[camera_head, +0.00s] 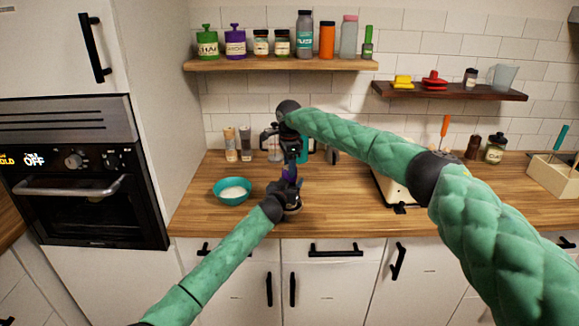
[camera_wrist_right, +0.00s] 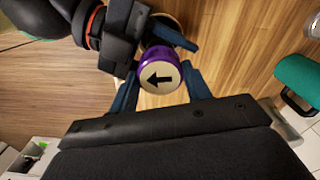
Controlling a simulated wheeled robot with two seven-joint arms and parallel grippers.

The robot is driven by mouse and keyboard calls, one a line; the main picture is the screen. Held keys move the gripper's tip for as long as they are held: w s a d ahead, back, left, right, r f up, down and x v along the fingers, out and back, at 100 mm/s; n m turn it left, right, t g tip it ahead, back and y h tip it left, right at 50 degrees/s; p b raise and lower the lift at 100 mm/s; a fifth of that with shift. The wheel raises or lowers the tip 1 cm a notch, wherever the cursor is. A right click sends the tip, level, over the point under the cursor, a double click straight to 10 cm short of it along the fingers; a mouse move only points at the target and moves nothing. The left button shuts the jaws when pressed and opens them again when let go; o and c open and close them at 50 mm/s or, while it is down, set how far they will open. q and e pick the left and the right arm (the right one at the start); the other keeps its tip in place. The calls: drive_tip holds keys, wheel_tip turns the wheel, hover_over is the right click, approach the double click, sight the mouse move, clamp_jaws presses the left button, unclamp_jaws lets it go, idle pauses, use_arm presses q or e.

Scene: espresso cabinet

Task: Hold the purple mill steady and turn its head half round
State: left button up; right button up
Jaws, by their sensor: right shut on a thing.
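The purple mill (camera_head: 290,173) stands on the wooden counter, mostly hidden by my grippers. In the right wrist view its head (camera_wrist_right: 159,77) shows a pale round top with a black arrow pointing left and a purple side. My right gripper (camera_head: 291,157) comes down from above and is shut on the head; its blue fingers (camera_wrist_right: 160,90) lie on either side. My left gripper (camera_head: 290,186) reaches in from the lower left at the mill's lower part. In the right wrist view its fingers (camera_wrist_right: 155,28) lie around the mill, but I cannot tell whether they press on it.
A teal bowl (camera_head: 232,191) with white contents stands left of the mill. Two small shakers (camera_head: 238,144) and a teal item (camera_head: 304,151) stand behind. A pale appliance (camera_head: 393,188) is to the right, partly behind my right arm. The counter's front left is clear.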

drive_tip(key=m, duration=0.7)
drive_tip(key=shift+r, duration=0.1)
drive_tip(key=m, duration=0.4)
drive_tip(key=shift+w+m, duration=0.1)
drive_tip(key=shift+m, duration=1.7)
drive_tip(key=o, duration=1)
